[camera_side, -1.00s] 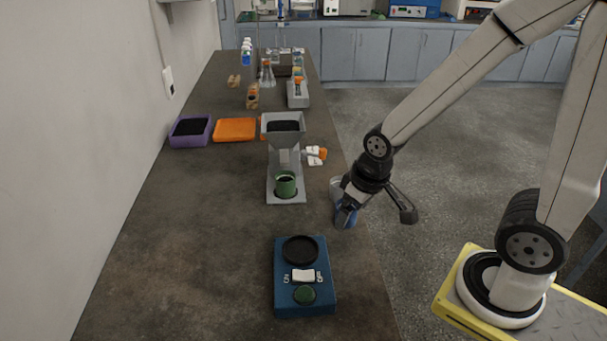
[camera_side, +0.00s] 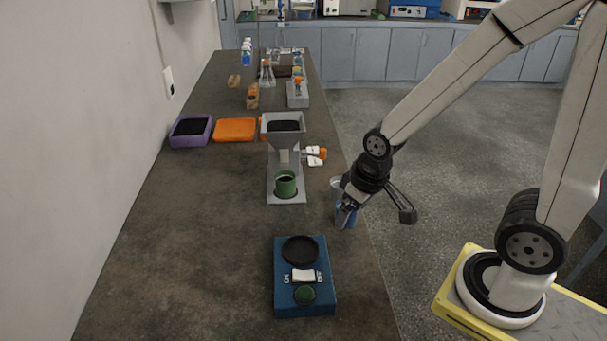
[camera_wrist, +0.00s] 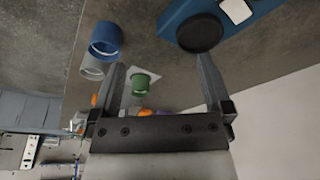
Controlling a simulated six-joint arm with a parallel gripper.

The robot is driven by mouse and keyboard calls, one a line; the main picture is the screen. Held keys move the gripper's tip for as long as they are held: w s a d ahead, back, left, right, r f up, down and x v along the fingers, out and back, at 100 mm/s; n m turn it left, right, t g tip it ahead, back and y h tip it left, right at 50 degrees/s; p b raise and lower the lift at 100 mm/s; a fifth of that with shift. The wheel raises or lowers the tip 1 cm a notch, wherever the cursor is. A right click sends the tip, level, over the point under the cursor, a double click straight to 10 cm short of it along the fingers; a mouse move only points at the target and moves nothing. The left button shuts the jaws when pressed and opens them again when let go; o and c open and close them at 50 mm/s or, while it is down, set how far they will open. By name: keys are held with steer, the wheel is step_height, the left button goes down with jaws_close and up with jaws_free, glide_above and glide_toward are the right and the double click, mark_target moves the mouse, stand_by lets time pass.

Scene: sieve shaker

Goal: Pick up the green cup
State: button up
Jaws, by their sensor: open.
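The green cup (camera_side: 286,183) stands upright on the grey base under the funnel stand. My gripper (camera_side: 347,205) is to its right, at the bench's right edge, apart from it. In the wrist view the green cup (camera_wrist: 140,83) shows beyond and between my open fingers (camera_wrist: 161,65), nearer the left one. Nothing is held between the fingers.
A blue cup (camera_side: 345,217) stands right by my gripper, partly hidden by it; a grey cup (camera_wrist: 92,68) is beside it in the wrist view. The grey funnel stand (camera_side: 284,124) rises over the green cup. A blue sieve shaker (camera_side: 289,273) sits in front.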

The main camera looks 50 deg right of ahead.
steer(key=w+f+m+g+y, duration=0.1)
steer(key=w+m, duration=0.1)
steer(key=m, duration=0.2)
steer(key=m+t+y, duration=0.4)
steer(key=m+t, duration=0.7)
steer(key=m, duration=1.6)
glide_above(286, 184)
steer(key=d, duration=0.3)
step_height(286, 184, down, 4)
steer(key=r, duration=0.1)
steer(key=shift+s+f, duration=0.2)
steer(key=shift+f, duration=0.05)
steer(key=shift+f, duration=0.1)
steer(key=shift+f, duration=1.65)
